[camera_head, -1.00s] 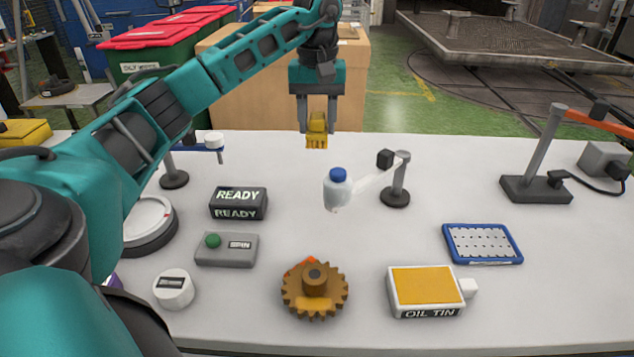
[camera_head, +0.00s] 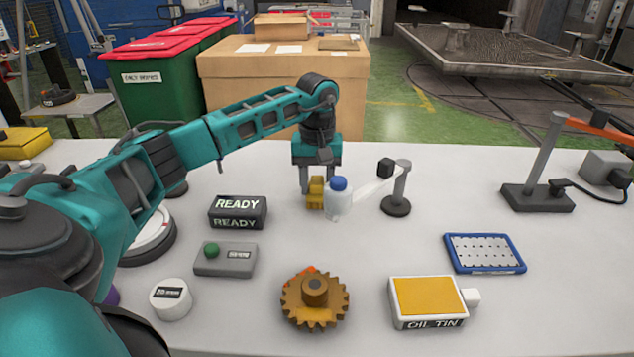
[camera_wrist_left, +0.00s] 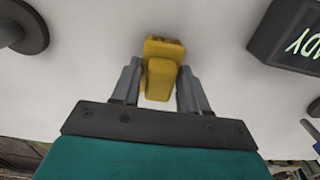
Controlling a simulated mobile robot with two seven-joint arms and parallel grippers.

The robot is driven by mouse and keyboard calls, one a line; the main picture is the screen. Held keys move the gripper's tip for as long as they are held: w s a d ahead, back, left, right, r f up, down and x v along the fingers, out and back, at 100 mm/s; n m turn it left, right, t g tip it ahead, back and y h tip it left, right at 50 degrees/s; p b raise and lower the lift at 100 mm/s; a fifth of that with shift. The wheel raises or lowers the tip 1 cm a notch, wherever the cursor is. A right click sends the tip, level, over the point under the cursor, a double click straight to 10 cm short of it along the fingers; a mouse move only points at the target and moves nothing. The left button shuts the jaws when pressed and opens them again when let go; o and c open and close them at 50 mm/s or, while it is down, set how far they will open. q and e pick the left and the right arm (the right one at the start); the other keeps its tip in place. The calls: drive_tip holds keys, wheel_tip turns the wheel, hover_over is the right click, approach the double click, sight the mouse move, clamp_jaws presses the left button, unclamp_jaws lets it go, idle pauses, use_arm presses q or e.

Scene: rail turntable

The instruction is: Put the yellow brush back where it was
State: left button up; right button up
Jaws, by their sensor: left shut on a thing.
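The yellow brush (camera_head: 315,192) is held between the fingers of my left gripper (camera_head: 312,184), low over the white table (camera_head: 440,340). It is behind and just left of the blue-capped bottle (camera_head: 338,203), which hides part of it and of the fingers. In the left wrist view the brush (camera_wrist_left: 162,68) sits between the two grey fingers of the left gripper (camera_wrist_left: 160,88). I cannot tell whether the brush touches the table. My right gripper is not in view.
A post with an arm and dark block (camera_head: 397,188) stands right of the bottle. The READY box (camera_head: 238,212), button box (camera_head: 225,259), brown gear (camera_head: 314,299), OIL TIN (camera_head: 430,302) and blue-framed tray (camera_head: 484,253) stand around. Bare table lies between the post and the right-hand stand (camera_head: 538,195).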

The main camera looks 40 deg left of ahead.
sight(317, 180)
use_arm(q)
drive_tip(key=shift+f, duration=0.15)
drive_tip(key=o, duration=0.9)
wheel_tip(317, 180, up, 12)
drive_tip(key=shift+r+p, duration=0.2)
drive_tip(key=shift+p, duration=0.3)
